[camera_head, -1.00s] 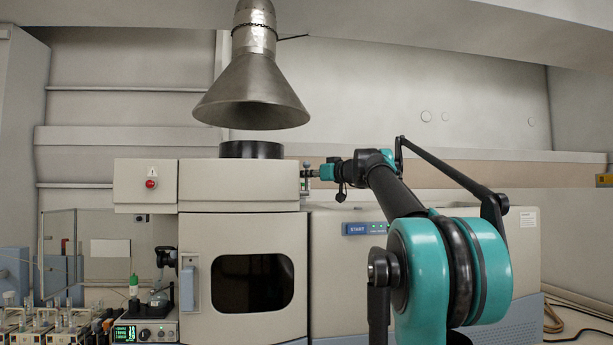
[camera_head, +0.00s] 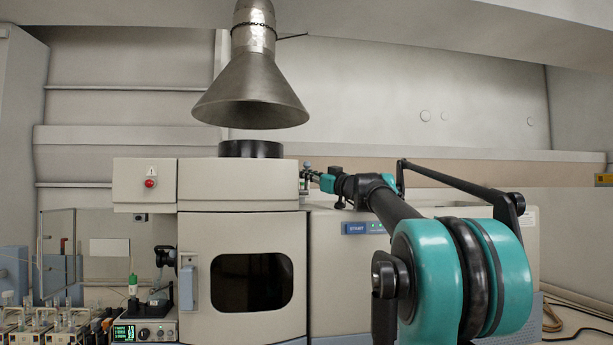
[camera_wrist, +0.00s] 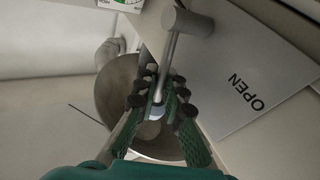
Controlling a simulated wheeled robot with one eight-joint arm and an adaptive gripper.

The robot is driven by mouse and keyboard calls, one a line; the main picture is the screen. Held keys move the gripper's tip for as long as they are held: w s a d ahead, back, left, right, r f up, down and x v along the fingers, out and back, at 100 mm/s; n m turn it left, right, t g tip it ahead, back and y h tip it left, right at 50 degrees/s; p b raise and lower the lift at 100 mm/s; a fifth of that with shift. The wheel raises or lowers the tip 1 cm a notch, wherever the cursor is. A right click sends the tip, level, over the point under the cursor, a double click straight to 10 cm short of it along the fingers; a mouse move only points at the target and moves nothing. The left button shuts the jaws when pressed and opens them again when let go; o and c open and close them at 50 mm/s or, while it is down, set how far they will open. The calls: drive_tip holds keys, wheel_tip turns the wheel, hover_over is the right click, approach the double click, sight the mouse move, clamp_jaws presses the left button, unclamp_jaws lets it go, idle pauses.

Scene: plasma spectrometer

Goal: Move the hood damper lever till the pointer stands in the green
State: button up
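The hood damper lever (camera_wrist: 170,62) is a grey metal rod running from a round hub (camera_wrist: 187,22) down between my fingers, with a pale end (camera_wrist: 157,112). My gripper (camera_wrist: 160,78) has its dark-padded fingertips close on both sides of the rod and looks shut on it; the exact contact is hard to see. A plate marked OPEN (camera_wrist: 245,92) lies right of the lever. A white dial (camera_wrist: 125,4) with some green is cut by the top edge, and its pointer cannot be read. In the head view my gripper (camera_head: 312,176) is at the instrument's upper right corner.
The conical exhaust hood (camera_head: 252,92) hangs above the black round outlet (camera_head: 250,149) on the instrument (camera_head: 243,225). The instrument's lower right part with the START panel (camera_head: 366,228) lies beneath my arm. The wall behind is clear.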

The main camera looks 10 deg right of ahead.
sight(306, 180)
drive_tip(key=shift+o, duration=0.5)
drive_tip(key=r, duration=0.2)
drive_tip(key=w+r, duration=0.1)
drive_tip(key=shift+w+r, duration=0.1)
drive_tip(key=shift+r, duration=0.3)
drive_tip(key=s+r, duration=0.1)
drive_tip(key=r, duration=0.1)
drive_tip(key=shift+s+r, duration=0.4)
drive_tip(key=shift+w+r, duration=0.15)
drive_tip(key=shift+r, duration=0.75)
drive_tip(key=shift+w+r, duration=0.1)
drive_tip(key=shift+r, duration=0.75)
drive_tip(key=shift+c, duration=0.2)
